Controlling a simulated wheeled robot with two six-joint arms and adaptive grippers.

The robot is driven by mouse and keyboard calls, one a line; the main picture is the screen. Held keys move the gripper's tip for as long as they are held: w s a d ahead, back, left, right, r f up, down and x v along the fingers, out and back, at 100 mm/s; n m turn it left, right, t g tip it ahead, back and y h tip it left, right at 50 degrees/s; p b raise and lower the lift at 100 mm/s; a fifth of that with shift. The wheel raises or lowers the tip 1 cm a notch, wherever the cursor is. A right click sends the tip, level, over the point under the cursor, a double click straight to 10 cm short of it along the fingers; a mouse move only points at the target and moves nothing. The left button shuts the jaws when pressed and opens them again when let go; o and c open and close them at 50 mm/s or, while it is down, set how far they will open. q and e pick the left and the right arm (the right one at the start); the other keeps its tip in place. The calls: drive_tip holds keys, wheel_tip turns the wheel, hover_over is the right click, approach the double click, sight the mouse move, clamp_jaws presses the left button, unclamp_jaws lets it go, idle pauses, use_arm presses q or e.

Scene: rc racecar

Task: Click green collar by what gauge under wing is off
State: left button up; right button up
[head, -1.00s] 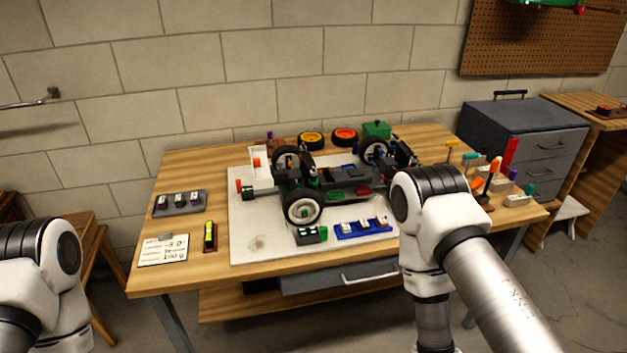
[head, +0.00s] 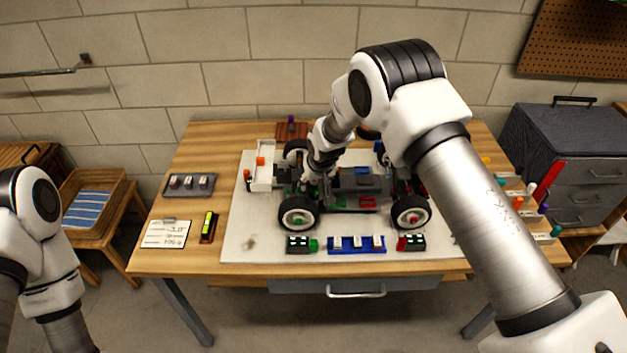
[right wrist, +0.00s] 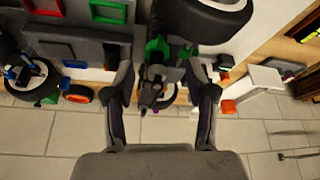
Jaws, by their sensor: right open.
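The dark racecar (head: 365,185) stands on a white board, its white wing (head: 262,180) at the left end with orange blocks. My right gripper (head: 306,188) is low over the car's left end, near the wing. In the right wrist view the open gripper (right wrist: 163,85) has its fingers on both sides of a dark upright part with a green collar (right wrist: 157,48); contact is unclear. Another green piece lies just right of it. The wing (right wrist: 265,80) shows to the right. I cannot make out a gauge reading under the wing. My left gripper is out of view.
A white card (head: 166,234), a yellow-green level (head: 208,227) and a grey tray (head: 189,185) lie left of the board (head: 250,225). A blue tray (head: 356,250) sits in front of the car. Wheels (head: 299,213) flank the gripper.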

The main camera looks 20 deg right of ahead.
sight(312, 188)
drive_tip(key=x, duration=0.4)
drive_tip(key=shift+d+p, duration=0.3)
drive_tip(key=shift+s+a, duration=0.1)
drive_tip(key=shift+c, duration=0.7)
clamp_jaws()
drive_tip(key=shift+f+b, duration=0.15)
drive_tip(key=shift+b, duration=0.4)
drive_tip(key=m+b, duration=0.2)
drive_tip(key=b, duration=0.2)
drive_tip(key=m+h+b, duration=0.1)
drive_tip(key=m+b, duration=0.1)
drive_tip(key=b, duration=0.3)
drive_tip(key=m+h+b, duration=0.1)
drive_tip(key=m+b, duration=0.1)
drive_tip(key=b, duration=0.2)
drive_tip(key=shift+a+f+g+b, duration=0.25)
drive_tip(key=shift+a+g+b, duration=0.05)
drive_tip(key=shift+a+b, duration=0.1)
drive_tip(key=shift+w+a+r+m+g+h+b, duration=0.1)
drive_tip(key=shift+m+g+h+b, duration=0.1)
drive_tip(key=shift+m+b, duration=0.3)
drive_tip(key=shift+w+d+r+m+g+h+b, duration=0.1)
drive_tip(key=shift+m+g+h+b, duration=0.15)
drive_tip(key=shift+m, duration=0.4)
drive_tip(key=shift+a+r+m+g+h+b, duration=0.1)
drive_tip(key=shift+m+h+b, duration=0.05)
drive_tip(key=shift+m+b, duration=0.35)
